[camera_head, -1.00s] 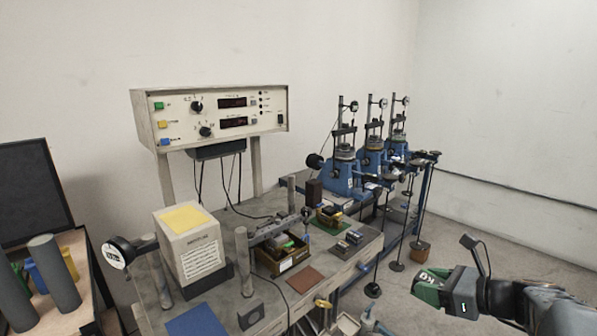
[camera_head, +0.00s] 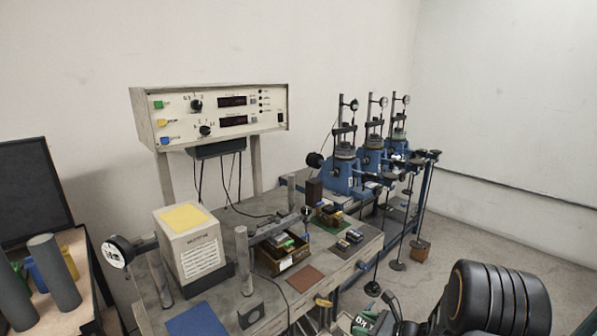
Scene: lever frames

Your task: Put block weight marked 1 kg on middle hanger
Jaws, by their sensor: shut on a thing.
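My gripper (camera_head: 385,316) is low at the bottom edge, right of the bench, partly cut off and covered by my arm. Three blue lever frames stand in a row at the back right. The middle hanger (camera_head: 397,265) is a thin rod with a dark round plate near the floor, with no weight visible on it. The near hanger (camera_head: 373,289) has a similar plate. The far hanger (camera_head: 420,244) carries a brown block. My gripper is in front of and below the hangers in the picture.
The bench holds a wooden tray (camera_head: 259,262) of small blocks, several loose blocks, a brown mat (camera_head: 305,279) and a white box (camera_head: 190,240). A control unit (camera_head: 210,115) stands behind. Open floor (camera_head: 480,240) lies right of the hangers.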

